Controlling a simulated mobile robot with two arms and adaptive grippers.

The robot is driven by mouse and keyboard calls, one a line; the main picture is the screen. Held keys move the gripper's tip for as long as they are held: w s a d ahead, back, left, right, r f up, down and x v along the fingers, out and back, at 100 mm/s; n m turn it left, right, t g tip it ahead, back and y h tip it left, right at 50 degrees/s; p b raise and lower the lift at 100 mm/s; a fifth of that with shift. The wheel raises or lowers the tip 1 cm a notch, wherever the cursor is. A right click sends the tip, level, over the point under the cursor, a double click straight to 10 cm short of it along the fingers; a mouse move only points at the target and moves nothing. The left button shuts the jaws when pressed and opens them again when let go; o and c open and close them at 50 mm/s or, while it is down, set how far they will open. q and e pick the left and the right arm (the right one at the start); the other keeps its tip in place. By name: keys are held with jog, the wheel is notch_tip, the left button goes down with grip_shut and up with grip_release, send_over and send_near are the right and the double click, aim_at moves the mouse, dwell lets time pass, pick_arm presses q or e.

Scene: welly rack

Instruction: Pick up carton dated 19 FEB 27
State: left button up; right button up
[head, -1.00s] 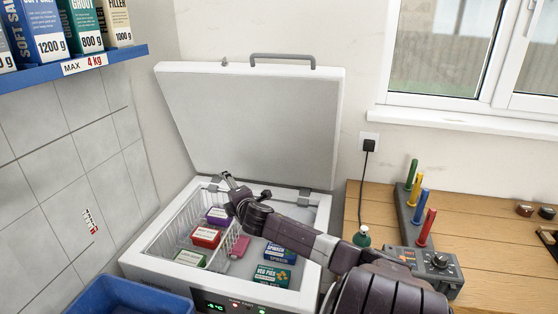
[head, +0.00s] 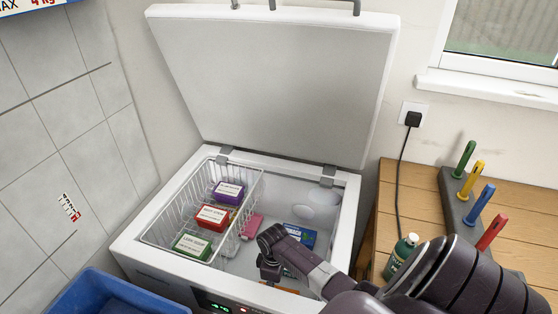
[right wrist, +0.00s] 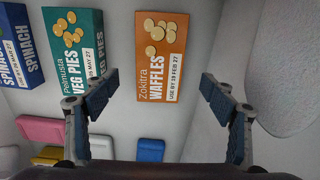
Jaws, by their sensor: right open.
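The orange waffles carton (right wrist: 160,62) reads "USE BY 19 FEB 27" in the right wrist view. It lies on the freezer floor, between and beyond my open right gripper's fingertips (right wrist: 157,95), untouched. In the head view my right gripper (head: 268,272) points down into the freezer (head: 335,215). An orange edge (head: 288,290) shows beneath it there, mostly hidden by the arm. Next to the waffles lies a teal veg pies carton (right wrist: 78,40), its date partly covered by a finger. A blue spinach carton (right wrist: 18,45) lies farther left. My left gripper is not in view.
A wire basket (head: 160,215) on the freezer's left holds purple, red and green tubs. A pink pack (head: 252,226) lies beside it. The lid (head: 280,85) stands open behind. A blue crate (head: 75,295) stands at front left.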

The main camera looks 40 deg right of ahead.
jog(key=shift+s+f, duration=0.1)
jog(key=shift+f, duration=0.45)
jog(key=f, duration=0.3)
jog(key=shift+s+d, duration=0.2)
jog(key=shift+f, duration=0.65)
jog(key=c, duration=1.6)
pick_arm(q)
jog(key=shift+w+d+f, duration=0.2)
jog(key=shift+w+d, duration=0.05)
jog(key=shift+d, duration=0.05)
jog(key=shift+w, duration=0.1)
pick_arm(e)
jog(key=shift+r, duration=0.1)
